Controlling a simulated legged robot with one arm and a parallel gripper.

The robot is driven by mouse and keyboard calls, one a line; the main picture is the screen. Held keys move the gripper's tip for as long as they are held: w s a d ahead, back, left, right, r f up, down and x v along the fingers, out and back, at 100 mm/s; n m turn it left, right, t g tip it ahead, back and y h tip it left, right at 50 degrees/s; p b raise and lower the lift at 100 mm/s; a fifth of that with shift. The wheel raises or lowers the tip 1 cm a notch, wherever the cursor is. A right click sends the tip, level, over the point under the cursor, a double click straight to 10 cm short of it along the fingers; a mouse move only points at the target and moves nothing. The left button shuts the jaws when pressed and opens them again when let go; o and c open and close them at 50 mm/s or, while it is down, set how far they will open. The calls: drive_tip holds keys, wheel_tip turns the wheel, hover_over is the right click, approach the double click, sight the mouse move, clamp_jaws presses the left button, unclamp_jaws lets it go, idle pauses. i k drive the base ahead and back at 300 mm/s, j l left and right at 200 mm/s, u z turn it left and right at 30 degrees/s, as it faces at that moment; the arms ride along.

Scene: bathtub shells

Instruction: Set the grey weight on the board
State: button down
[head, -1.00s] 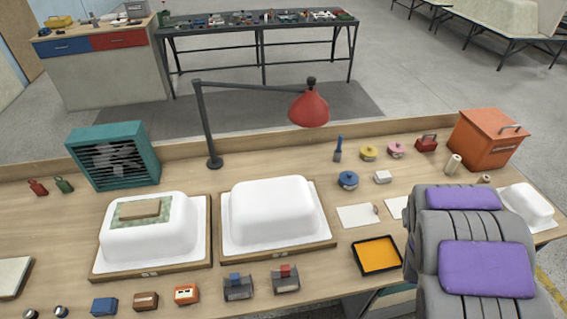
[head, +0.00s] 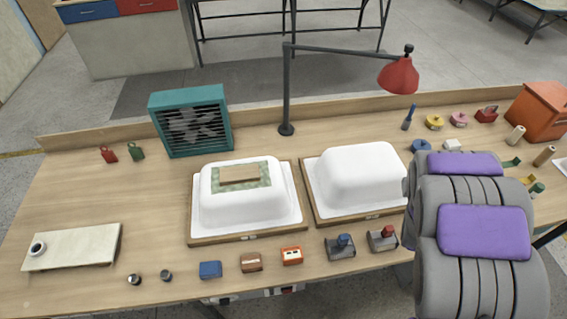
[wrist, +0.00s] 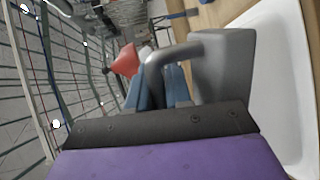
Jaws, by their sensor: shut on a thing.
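The grey weight (wrist: 225,66), a block with a bent handle, is in the wrist view. My gripper (wrist: 160,86) is shut on it by the handle, with bluish fingers; the exact contact is partly hidden. In the head view my gripper and the weight are hidden behind my arm. The small wooden board (head: 240,174) lies on a green patch (head: 257,183) on top of the left white tub shell (head: 245,208). Nothing rests on the board.
A second white shell (head: 362,178) stands to the right. A red-shaded lamp (head: 400,76) reaches over the bench behind it. A teal fan box (head: 190,120) stands at the back left. Several small blocks line the front edge. A cream panel (head: 75,247) lies at far left.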

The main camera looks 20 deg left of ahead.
sight(240, 172)
drive_tip(key=k+j, duration=0.1)
drive_tip(key=j, duration=0.25)
drive_tip(key=k+j, duration=0.15)
drive_tip(key=j, duration=0.2)
drive_tip(key=k+j, duration=0.1)
drive_tip(key=j, duration=0.25)
drive_tip(key=k+j, duration=0.15)
drive_tip(key=j, duration=0.2)
drive_tip(key=k+j, duration=0.1)
drive_tip(key=j, duration=0.25)
